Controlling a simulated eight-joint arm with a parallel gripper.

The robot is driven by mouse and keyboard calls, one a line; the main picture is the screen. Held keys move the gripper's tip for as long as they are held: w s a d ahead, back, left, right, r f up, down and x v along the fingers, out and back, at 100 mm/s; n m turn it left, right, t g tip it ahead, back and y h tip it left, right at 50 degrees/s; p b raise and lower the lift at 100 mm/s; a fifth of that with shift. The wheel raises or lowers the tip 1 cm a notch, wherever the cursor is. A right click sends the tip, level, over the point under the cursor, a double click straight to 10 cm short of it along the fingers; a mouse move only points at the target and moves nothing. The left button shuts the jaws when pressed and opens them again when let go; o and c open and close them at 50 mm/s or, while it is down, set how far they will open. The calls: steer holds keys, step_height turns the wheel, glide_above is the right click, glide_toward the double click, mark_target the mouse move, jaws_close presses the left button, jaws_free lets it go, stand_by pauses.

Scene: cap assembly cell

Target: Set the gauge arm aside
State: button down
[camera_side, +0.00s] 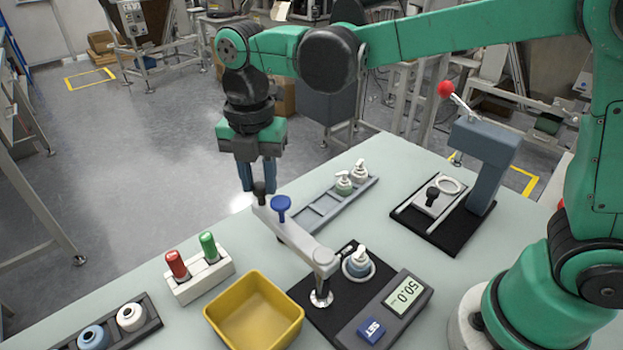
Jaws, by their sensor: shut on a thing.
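The gauge arm (297,236) is a pale grey bar on a silver post (321,290), standing on a black base. It reaches out to the upper left, past the table's far edge, with a blue knob (281,207) along it and a dark knob (259,194) at its far end. My gripper (258,188) points down there, its blue fingers shut on the dark knob. The gauge's display (404,293) reads 50.0, above a blue SET button (371,330).
A yellow bin (254,312) stands left of the base. Beyond it is a white block (197,281) with red and green pieces. A grey rack (322,211) with two pump bottles lies behind. A lever press (484,160) stands at right. A dark tray (118,325) is at lower left.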

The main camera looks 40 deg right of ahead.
steer(key=shift+a, duration=0.2)
stand_by(0.3)
steer(key=c, duration=0.6)
jaws_free()
steer(key=shift+r, duration=2.85)
steer(key=shift+d, duration=0.1)
